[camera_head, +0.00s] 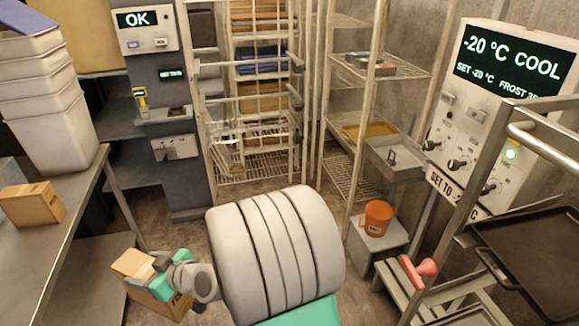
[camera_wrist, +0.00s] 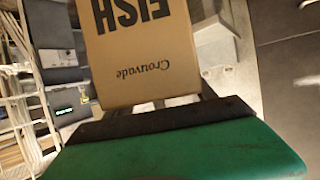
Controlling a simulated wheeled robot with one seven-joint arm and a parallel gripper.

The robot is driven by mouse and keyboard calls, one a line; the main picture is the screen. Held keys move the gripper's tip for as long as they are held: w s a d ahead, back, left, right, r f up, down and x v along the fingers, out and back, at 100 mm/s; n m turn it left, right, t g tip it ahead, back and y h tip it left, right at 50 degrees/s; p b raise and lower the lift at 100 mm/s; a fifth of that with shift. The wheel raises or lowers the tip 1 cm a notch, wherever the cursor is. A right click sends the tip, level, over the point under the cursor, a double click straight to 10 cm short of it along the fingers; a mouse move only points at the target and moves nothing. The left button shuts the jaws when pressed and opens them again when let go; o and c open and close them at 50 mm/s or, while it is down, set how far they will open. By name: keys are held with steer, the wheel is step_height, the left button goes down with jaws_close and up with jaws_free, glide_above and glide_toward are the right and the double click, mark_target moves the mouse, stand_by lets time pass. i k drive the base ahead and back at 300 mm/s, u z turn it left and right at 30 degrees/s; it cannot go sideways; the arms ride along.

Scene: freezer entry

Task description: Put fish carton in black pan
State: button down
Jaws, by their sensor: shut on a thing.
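The fish carton (camera_head: 150,283) is a brown cardboard box at the lower left of the head view, held in the air beside the steel table. In the wrist view the fish carton (camera_wrist: 150,60) shows its printed face upside down, with "FISH" and "Crouvade" on it. The black pan (camera_head: 545,255) is at the right edge of the head view on a metal rack or cart, partly cut off by the frame. The carton is far to the left of the pan.
Another small brown box (camera_head: 32,204) and stacked white bins (camera_head: 50,100) are on the steel table at left. An orange bucket (camera_head: 377,218) stands on a grey block. Wire shelving fills the back.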

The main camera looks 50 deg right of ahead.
mark_target(548, 259)
steer(key=z, duration=0.95)
steer(key=k, duration=1.95)
steer(key=z, duration=0.85)
